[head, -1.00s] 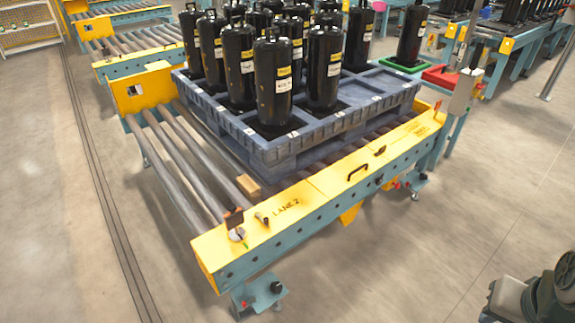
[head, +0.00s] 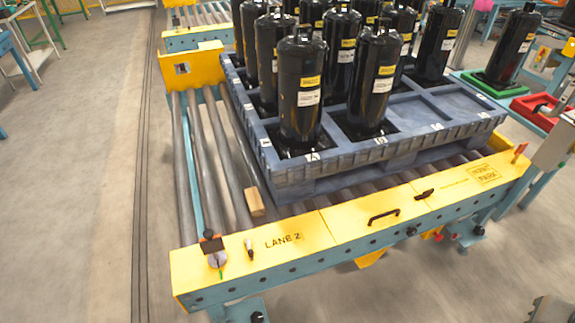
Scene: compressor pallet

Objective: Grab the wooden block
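The wooden block (head: 255,203) is small and light brown. It lies on the rollers of the conveyor marked LANE 2, just behind the yellow front rail (head: 300,243). It is close to the front left corner of the blue-grey pallet (head: 350,157); I cannot tell whether they touch. A grey, dark-edged shape (head: 553,310), perhaps part of my arm, shows at the bottom right corner. My gripper's fingers are not in view.
Several black compressors (head: 302,95) stand on the pallet. A dark-topped device (head: 212,245) and a small peg (head: 249,248) stand on the rail near the block. Bare rollers (head: 205,150) lie left of the pallet. The floor (head: 85,200) on the left is open.

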